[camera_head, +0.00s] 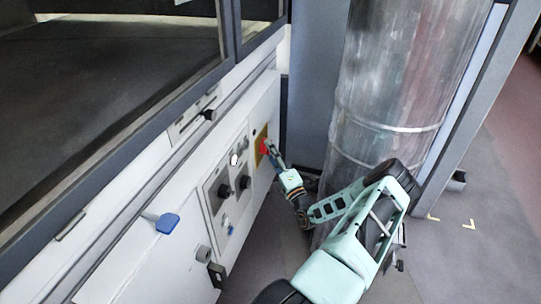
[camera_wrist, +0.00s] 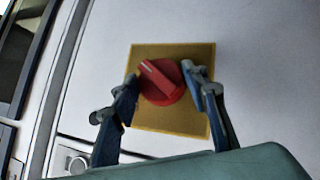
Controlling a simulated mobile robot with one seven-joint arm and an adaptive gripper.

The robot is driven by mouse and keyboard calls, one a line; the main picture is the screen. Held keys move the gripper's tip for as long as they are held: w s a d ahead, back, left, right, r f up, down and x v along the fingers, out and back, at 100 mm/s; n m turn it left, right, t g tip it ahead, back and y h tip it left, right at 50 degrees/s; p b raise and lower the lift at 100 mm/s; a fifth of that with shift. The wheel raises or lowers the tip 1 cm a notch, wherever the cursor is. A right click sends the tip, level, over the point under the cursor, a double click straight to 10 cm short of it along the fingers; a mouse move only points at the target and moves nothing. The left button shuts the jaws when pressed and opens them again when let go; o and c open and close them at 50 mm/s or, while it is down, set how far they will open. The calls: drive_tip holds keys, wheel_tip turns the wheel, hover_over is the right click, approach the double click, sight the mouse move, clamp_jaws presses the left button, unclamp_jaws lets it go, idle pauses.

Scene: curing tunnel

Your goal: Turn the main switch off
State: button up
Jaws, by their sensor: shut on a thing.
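The main switch is a red rotary knob (camera_wrist: 161,82) on a yellow square plate (camera_wrist: 173,122), fixed to the white machine panel. A pale mark on the knob runs at a slant in the wrist view. My gripper (camera_wrist: 166,84) is shut on the red knob, with one finger at each side of it. In the head view, the red knob (camera_head: 264,147) shows at the right end of the panel, partly covered by my gripper (camera_head: 268,148).
Black knobs (camera_head: 244,182) sit on a grey control plate left of the switch. A blue handle (camera_head: 166,223) sticks out nearer on the panel. Open floor (camera_head: 470,265) lies at the right.

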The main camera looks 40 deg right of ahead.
drive_tip(key=shift+w+d+f+n+t+y+b, duration=0.1)
drive_tip(key=shift+n+t+y+b, duration=0.85)
drive_tip(key=shift+n+y, duration=0.8)
drive_tip(key=shift+d+f+n+t+y+b, duration=0.15)
drive_tip(key=shift+n+t+y+b, duration=0.8)
drive_tip(key=shift+n, duration=1.35)
drive_tip(key=shift+w+d+f+n+t+y+b, duration=0.1)
drive_tip(key=shift+n+t+y+b, duration=0.8)
drive_tip(key=shift+n+y, duration=0.9)
drive_tip(key=shift+n, duration=0.85)
drive_tip(key=o, duration=1.2)
drive_tip(key=shift+c, duration=0.2)
drive_tip(key=shift+r, duration=0.1)
approach(261, 114)
drive_tip(key=x, duration=0.4)
drive_tip(key=shift+w+d, duration=0.1)
drive_tip(key=shift+d, duration=0.05)
